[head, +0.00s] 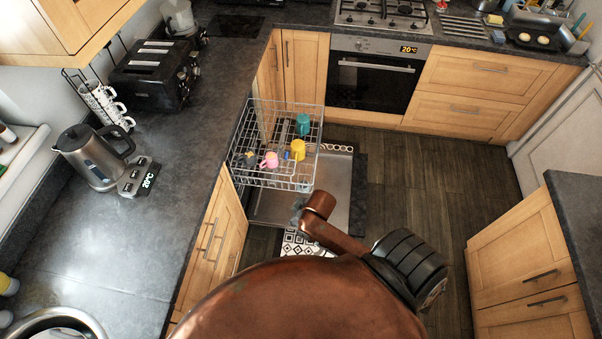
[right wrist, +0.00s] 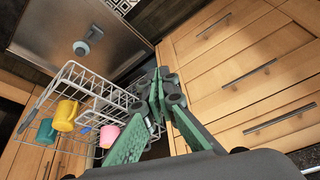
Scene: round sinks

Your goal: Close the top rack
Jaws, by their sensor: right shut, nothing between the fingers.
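The top rack (head: 262,180), a wire basket, is pulled out from under the left counter, above the lowered dishwasher door (head: 335,185). It holds a teal mug (head: 303,124), a yellow mug (head: 298,149), a pink mug (head: 269,160) and a dark mug (head: 249,158). My right gripper (head: 298,208) is near the rack's front edge, partly hidden by my own arm. In the right wrist view the rack (right wrist: 100,82) is at the left, and the green-padded fingers (right wrist: 158,85) are shut and empty beside it. Whether they touch its wires is unclear. My left gripper is not in view.
The left counter (head: 120,240) carries a kettle (head: 92,155) and a toaster (head: 155,72). An oven (head: 372,80) and wooden drawers stand at the back. A cabinet (head: 530,265) is at the right. The dark floor (head: 420,165) between is clear.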

